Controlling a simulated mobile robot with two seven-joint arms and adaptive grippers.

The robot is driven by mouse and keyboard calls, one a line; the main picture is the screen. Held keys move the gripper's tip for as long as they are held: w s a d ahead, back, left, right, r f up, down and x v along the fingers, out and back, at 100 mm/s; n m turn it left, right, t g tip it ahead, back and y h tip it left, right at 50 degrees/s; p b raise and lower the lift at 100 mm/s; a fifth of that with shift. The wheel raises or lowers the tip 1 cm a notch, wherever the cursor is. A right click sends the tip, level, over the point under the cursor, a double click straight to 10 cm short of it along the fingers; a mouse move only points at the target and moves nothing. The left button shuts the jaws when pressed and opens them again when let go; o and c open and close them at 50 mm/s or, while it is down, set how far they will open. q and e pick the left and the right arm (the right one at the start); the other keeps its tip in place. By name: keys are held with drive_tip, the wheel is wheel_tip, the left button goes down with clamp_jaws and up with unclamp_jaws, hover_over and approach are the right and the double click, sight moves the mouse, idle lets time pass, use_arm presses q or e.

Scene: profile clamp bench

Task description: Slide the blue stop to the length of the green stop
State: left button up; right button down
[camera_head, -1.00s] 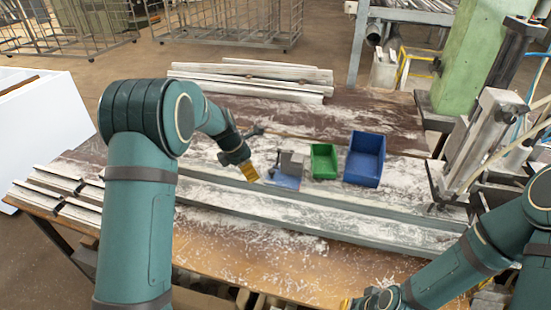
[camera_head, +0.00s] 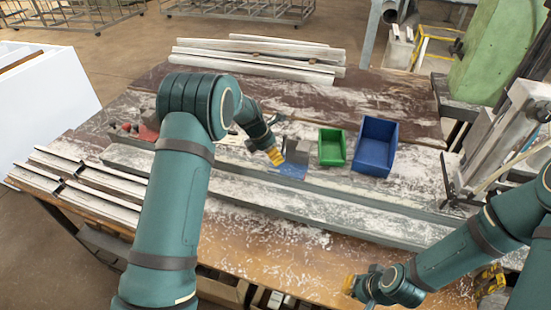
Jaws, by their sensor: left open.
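A low blue piece (camera_head: 293,171) with a grey block (camera_head: 298,151) behind it sits at the long grey rail (camera_head: 340,187); it looks like the blue stop. My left gripper (camera_head: 275,157) has yellow fingertips, is open, and hangs just left of the blue piece and grey block. I cannot tell whether it touches them. I cannot make out a separate green stop; the green thing in view is an open bin (camera_head: 331,160). My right gripper (camera_head: 350,284) is low at the bench's front edge, apart from the rail; its jaws are too small to read.
A blue bin (camera_head: 373,167) stands right of the green one. Pale profiles (camera_head: 255,64) lie at the back and more (camera_head: 95,178) at the left end. Red parts (camera_head: 146,132) lie behind my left arm. A clamp machine (camera_head: 495,140) stands at the right. The front bench strip is clear.

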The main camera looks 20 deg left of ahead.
sight(289, 170)
use_arm(q)
drive_tip(key=shift+x, duration=1.65)
drive_tip(key=shift+r, duration=0.1)
clamp_jaws()
drive_tip(key=shift+a, duration=0.1)
